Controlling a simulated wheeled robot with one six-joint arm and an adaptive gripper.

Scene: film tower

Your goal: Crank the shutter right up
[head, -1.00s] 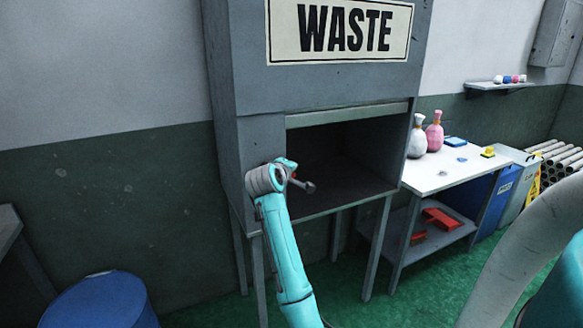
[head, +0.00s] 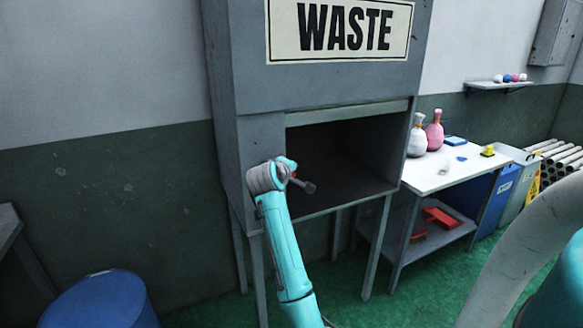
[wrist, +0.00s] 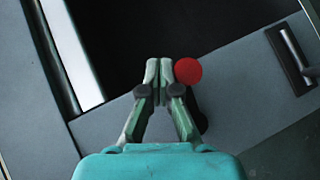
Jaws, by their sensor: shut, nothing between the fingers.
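The grey waste cabinet (head: 340,85) has a dark opening (head: 335,155) in its front. The shutter (head: 348,115) shows as a thin strip along the top of the opening, so it is mostly up. In the wrist view, a round red knob (wrist: 188,71) sits over the grey frame. My gripper (wrist: 158,64) is shut and empty, with its fingertips at the knob's left side. They look touching or nearly so; I cannot tell which. The crank arm under the knob is mostly hidden. In the head view, my wrist (head: 272,177) hides the knob at the opening's left post.
A white table (head: 440,175) with two bottles (head: 427,135) stands right of the cabinet. A blue barrel (head: 100,302) stands at the lower left. A small shelf (head: 500,86) hangs on the right wall. Green floor is clear before the cabinet.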

